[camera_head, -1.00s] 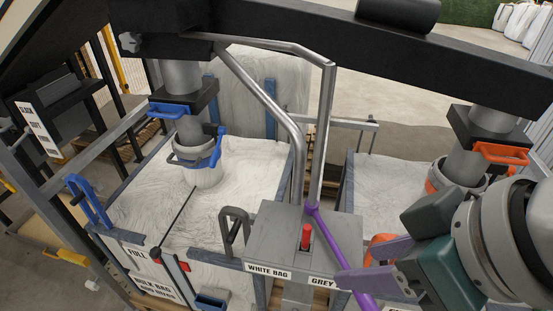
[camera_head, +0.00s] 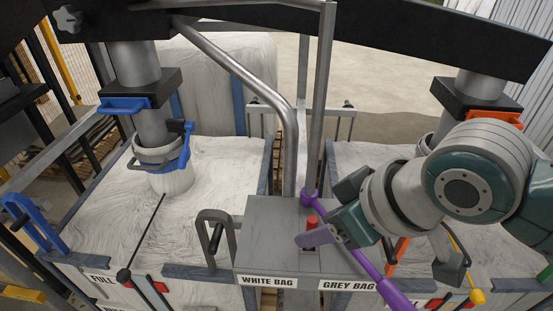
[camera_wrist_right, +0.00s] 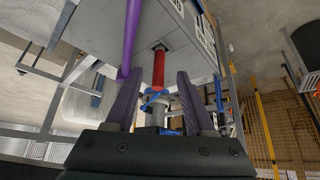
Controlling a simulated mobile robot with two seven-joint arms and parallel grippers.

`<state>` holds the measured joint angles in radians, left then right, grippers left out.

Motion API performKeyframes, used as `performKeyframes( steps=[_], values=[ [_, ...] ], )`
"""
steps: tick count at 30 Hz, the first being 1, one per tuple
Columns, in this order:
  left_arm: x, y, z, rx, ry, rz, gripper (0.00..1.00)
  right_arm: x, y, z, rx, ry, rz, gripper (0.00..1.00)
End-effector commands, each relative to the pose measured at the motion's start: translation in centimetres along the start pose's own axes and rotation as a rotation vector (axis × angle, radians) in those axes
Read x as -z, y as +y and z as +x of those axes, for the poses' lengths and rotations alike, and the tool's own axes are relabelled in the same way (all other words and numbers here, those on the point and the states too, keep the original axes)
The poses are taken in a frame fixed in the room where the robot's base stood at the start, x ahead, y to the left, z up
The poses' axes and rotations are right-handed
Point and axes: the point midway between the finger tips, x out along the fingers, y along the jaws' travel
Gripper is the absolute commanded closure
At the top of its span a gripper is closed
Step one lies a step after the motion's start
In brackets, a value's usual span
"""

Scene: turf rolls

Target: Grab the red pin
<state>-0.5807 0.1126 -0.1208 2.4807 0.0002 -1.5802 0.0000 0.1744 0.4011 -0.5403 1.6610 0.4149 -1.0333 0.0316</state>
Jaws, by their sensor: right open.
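The red pin (camera_head: 311,222) stands upright in a slot on top of the grey control box (camera_head: 262,222), above the WHITE BAG and GREY BAG labels. My right gripper (camera_head: 313,234) reaches in from the right, with a purple finger close to the pin and partly overlapping it. In the right wrist view the red pin (camera_wrist_right: 159,70) appears between the two open purple fingers (camera_wrist_right: 158,80), with gaps on both sides. I cannot tell how far the pin is in depth from the fingertips. My left gripper is not in view.
A purple lever (camera_head: 370,273) slants from the box past my right gripper. Steel pipes (camera_head: 290,140) rise behind the box. A grey handle (camera_head: 214,235) stands left of it. A white bulk bag (camera_head: 90,210) with a blue clamp (camera_head: 183,150) is at left.

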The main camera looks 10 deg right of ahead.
Motion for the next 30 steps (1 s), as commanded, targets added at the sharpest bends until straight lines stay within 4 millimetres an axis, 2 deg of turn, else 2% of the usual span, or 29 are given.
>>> performKeyframes(
  steps=[7,17,30],
  values=[
    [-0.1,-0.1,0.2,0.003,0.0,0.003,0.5,0.0,0.2,3.1,0.001,0.0,0.001,0.46],
    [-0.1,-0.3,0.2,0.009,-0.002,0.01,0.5,0.0,0.2,3.6,0.0,0.001,-0.001,0.46],
    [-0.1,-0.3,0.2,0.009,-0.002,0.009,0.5,-0.1,0.2,3.6,0.0,0.0,-0.001,0.93]
  ],
)
